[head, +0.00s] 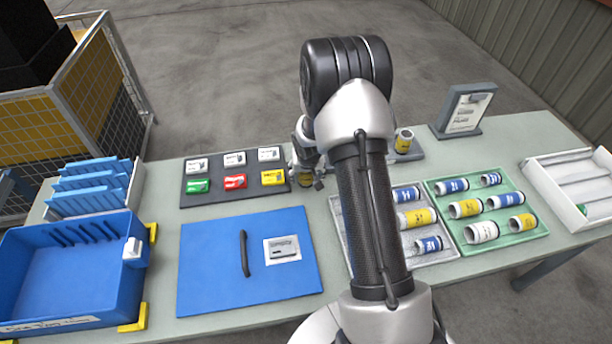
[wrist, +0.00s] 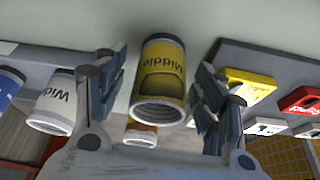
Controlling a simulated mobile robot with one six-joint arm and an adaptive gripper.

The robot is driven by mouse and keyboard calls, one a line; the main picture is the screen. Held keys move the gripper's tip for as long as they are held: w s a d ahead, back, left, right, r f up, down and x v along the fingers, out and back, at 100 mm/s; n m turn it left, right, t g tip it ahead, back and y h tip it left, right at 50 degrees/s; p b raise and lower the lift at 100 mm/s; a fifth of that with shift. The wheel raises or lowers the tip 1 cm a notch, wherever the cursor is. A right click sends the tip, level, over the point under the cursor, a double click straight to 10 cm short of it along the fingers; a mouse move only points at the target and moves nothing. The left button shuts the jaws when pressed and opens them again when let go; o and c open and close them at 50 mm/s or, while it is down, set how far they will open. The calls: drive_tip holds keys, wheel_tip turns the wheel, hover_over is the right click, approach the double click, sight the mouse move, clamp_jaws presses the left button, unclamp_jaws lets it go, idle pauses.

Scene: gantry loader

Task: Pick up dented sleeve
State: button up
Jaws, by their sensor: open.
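A yellow sleeve with a white rim and the word "Middle" (wrist: 162,65) stands in the wrist view between the open fingers of my gripper (wrist: 156,98). A dark, sunken-looking patch shows on its side, like a dent. The fingers are on either side of it, and I see no clear contact. In the head view my gripper (head: 308,181) is low over the table behind the grey and green trays, and its fingers partly hide the yellow sleeve there.
The grey tray (head: 344,222) and green tray (head: 512,243) hold several sleeves. Another yellow sleeve (head: 403,142) stands on a dark stand to the right. A dark panel with coloured blocks (head: 236,198), a blue lidded plate (head: 215,262) and a blue bin (head: 75,265) lie left.

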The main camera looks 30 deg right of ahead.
drive_tip(key=shift+c, duration=0.3)
drive_tip(key=shift+r, duration=0.1)
drive_tip(key=c, duration=1.4)
